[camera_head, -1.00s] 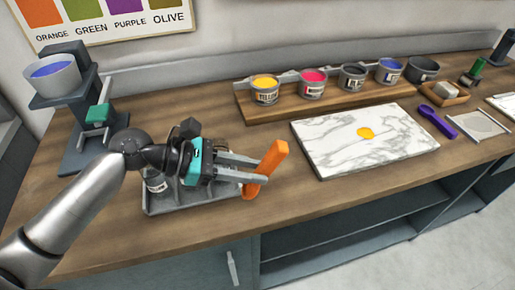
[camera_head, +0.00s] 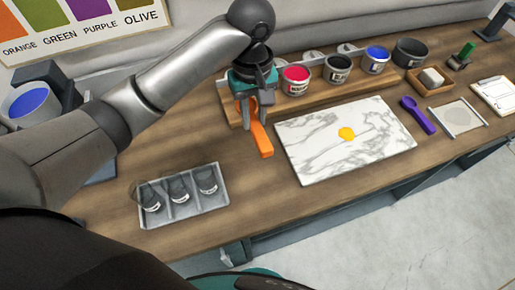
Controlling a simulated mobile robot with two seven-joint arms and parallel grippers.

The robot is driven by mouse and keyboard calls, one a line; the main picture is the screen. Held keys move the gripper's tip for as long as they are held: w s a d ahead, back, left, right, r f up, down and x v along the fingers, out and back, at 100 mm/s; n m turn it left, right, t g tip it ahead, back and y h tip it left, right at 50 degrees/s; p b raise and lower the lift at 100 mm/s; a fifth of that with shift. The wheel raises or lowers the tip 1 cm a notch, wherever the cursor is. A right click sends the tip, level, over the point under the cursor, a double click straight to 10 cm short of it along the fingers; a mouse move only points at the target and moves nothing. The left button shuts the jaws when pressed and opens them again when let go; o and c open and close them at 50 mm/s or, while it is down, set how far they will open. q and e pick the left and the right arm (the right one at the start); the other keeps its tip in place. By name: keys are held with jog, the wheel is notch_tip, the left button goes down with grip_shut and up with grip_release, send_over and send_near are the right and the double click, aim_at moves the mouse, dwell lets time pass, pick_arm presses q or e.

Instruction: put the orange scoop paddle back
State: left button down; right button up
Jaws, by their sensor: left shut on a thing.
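The orange scoop paddle (camera_head: 262,140) is held in my left gripper (camera_head: 251,112), which is shut on it. The gripper points down at the front left end of the wooden pot rack (camera_head: 290,105), left of the marble slab. The paddle hangs slanted, its lower end near the tabletop at the slab's left edge; I cannot tell whether it touches anything. The yellow ink pot seen earlier at the rack's left end is hidden behind my gripper and wrist. My right gripper is not in view.
The marble slab (camera_head: 305,165) bears a yellow ink blob (camera_head: 347,133). Pink (camera_head: 296,82), dark grey (camera_head: 338,70) and blue (camera_head: 376,61) pots stand on the rack. A purple paddle (camera_head: 418,115) lies right. Bare wood lies between.

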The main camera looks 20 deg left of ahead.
pick_arm(q)
jog(key=shift+w+a, duration=0.15)
jog(key=shift+w, duration=0.05)
jog(key=b, duration=0.2)
send_over(254, 166)
notch_tip(254, 166, down, 15)
jog(key=shift+r, duration=0.1)
jog(key=shift+f+b, duration=0.5)
jog(key=shift+f, duration=1.85)
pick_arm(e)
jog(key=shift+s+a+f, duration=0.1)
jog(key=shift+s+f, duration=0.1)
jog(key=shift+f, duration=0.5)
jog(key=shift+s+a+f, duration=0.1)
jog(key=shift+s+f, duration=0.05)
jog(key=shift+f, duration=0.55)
pick_arm(q)
jog(key=c, duration=0.7)
grip_release()
jog(key=shift+f, duration=0.1)
notch_tip(254, 166, up, 12)
jog(key=shift+r+p, duration=0.15)
jog(key=shift+p, duration=0.85)
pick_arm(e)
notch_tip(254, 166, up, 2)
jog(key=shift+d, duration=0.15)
